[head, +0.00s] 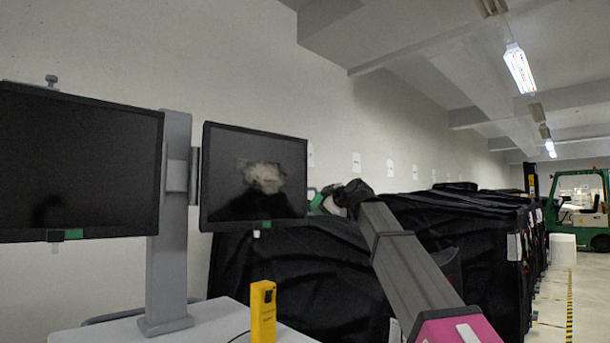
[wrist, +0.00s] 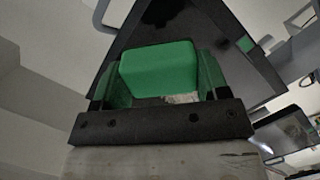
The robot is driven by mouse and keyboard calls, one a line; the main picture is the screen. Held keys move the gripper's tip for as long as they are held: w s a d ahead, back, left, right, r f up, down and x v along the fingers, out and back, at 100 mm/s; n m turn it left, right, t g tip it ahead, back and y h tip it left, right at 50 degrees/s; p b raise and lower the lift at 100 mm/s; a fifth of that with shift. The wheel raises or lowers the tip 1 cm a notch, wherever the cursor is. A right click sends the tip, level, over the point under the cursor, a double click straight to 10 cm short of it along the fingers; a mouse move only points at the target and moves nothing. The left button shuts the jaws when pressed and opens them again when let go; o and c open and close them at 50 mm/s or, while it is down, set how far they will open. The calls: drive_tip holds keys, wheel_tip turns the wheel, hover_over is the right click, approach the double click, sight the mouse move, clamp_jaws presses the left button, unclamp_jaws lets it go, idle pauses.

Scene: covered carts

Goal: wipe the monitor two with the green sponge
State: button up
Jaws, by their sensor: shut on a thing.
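Two dark monitors hang on a grey stand. The right monitor (head: 232,200) has a pale, patchy smudge (head: 263,176) near the middle of its screen. The left monitor (head: 75,165) shows no such smudge. My gripper (head: 328,200) is at the right edge of the right monitor in the head view. In the wrist view it is shut on the green sponge (wrist: 160,70), with a finger on each side. A dark screen (wrist: 185,25) lies behind the sponge, with a bit of pale smudge (wrist: 182,98) below it. I cannot tell whether the sponge touches the screen.
The grey stand (head: 168,250) rises from a light table (head: 205,325). A yellow box-like device (head: 263,310) stands upright at the table's front. Black covered carts (head: 300,275) fill the space behind and to the right. A green forklift (head: 590,215) is far right, beside open floor.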

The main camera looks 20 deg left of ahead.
sight(285, 175)
drive_tip(key=s+a+r+n+y, duration=0.1)
drive_tip(key=s+a+r, duration=0.15)
drive_tip(key=r, duration=0.25)
drive_tip(key=s+a+r+y, duration=0.1)
drive_tip(key=a+r, duration=0.2)
drive_tip(key=r, duration=0.2)
drive_tip(key=shift+x, duration=2.7)
drive_tip(key=shift+x, duration=1.75)
drive_tip(key=shift+s+f, duration=0.1)
drive_tip(key=shift+f, duration=0.05)
drive_tip(key=v, duration=0.8)
drive_tip(key=shift+d, duration=0.1)
